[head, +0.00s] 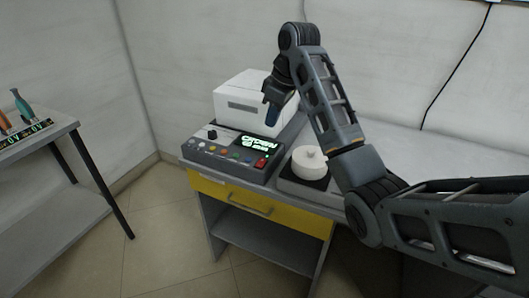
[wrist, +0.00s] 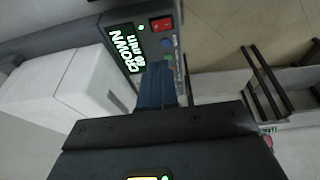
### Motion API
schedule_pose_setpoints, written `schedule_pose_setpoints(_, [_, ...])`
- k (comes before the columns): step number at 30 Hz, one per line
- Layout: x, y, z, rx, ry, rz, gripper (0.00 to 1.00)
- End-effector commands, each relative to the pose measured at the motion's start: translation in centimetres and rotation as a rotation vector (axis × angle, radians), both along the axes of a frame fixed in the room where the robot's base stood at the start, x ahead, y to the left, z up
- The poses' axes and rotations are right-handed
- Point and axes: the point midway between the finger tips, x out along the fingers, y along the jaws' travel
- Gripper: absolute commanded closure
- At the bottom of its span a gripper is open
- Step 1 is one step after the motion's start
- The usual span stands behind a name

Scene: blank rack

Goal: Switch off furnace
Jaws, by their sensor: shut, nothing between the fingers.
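The furnace (head: 240,100) is a white box on the bench, with a grey control panel (head: 205,150) in front of it. The panel's display is lit with green text, and it also shows in the wrist view (wrist: 125,48). A red rocker switch (head: 262,162) sits at the panel's right end; in the wrist view the red switch (wrist: 162,23) is beyond my fingertips, beside the display. My gripper (head: 271,120) points down over the panel's right part. Its blue fingers (wrist: 157,75) are together and empty. They appear above the panel, apart from the switch.
A white lidded pot (head: 309,157) stands on a dark pad right of the panel. Several coloured buttons line the panel front. A yellow drawer (head: 225,193) is below. A side table (head: 45,137) with tools stands at left, with clear floor between.

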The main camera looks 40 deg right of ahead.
Motion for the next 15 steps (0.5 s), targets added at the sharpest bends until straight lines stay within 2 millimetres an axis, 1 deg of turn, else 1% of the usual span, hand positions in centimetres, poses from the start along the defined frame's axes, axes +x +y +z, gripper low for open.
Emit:
schedule_pose_setpoints(4, [0.2, 0.0, -0.6, 0.001, 0.001, -0.001, 1.0])
schedule_pose_setpoints(7, [0.5, 0.1, -1.8, 0.001, 0.002, -0.001, 1.0])
schedule_pose_setpoints(15, [1.9, 0.4, -6.6, 0.002, 0.004, 0.0, 1.0])
